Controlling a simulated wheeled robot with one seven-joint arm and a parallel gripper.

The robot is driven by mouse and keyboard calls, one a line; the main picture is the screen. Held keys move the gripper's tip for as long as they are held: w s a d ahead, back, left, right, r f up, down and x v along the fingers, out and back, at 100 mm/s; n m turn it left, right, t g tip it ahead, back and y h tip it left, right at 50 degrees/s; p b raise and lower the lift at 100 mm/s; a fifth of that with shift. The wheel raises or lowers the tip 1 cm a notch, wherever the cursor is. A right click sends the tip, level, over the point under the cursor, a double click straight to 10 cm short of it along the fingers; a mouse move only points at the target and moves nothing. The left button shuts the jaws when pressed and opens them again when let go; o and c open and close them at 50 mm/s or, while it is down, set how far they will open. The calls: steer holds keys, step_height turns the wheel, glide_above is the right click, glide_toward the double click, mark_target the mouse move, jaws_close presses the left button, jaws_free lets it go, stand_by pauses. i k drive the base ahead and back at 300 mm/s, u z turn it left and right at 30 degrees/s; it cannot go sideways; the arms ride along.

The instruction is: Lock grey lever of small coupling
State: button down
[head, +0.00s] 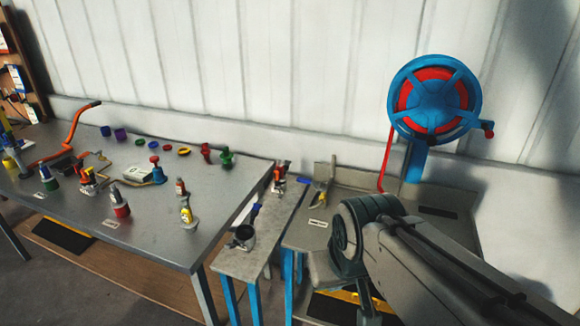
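I cannot make out for sure which item is the small coupling or its grey lever. A dark grey round fitting (243,237) with a blue handle (256,210) lies on the narrow bench (240,266) in the middle of the head view. A small red and blue item (278,180) stands farther back on that bench. My arm reaches in from the lower right, with its big grey joint over the right-hand table. My gripper does not show; the arm hides part of that table.
A large grey table (150,232) at left carries several coloured fittings, a red-based cone (119,203), a yellow piece (187,212) and an orange crank (78,125). A blue and red hose reel (434,97) stands behind the right-hand table (300,236). A wall closes the back.

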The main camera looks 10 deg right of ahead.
mark_target(288, 164)
steer(key=u, duration=0.35)
steer(key=i, duration=1.1)
steer(key=z, duration=0.65)
